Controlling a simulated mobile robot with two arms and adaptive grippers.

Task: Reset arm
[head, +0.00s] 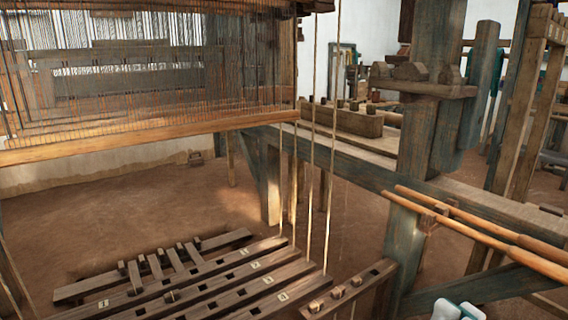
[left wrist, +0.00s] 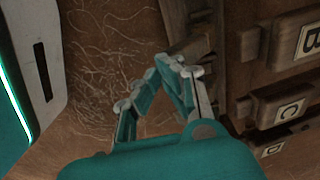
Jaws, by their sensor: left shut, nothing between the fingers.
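My left gripper (left wrist: 170,64) shows in the left wrist view, with its teal and grey fingers drawn together at the tips. Nothing is held between them. It is over the brown earth floor, beside a dark wooden unit with lettered drawers (left wrist: 290,112). A wooden piece of that unit shows just behind the fingertips; I cannot tell whether they touch it. The left gripper does not show in the head view. A white and teal part of my own arm shows at the bottom right of the head view, but no right gripper fingers are visible.
The loom's threads and front wooden beam (head: 150,135) fill the upper left. Numbered treadles (head: 200,290) lie low in front, with cords rising from them. Open earth floor (head: 110,220) lies below the loom.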

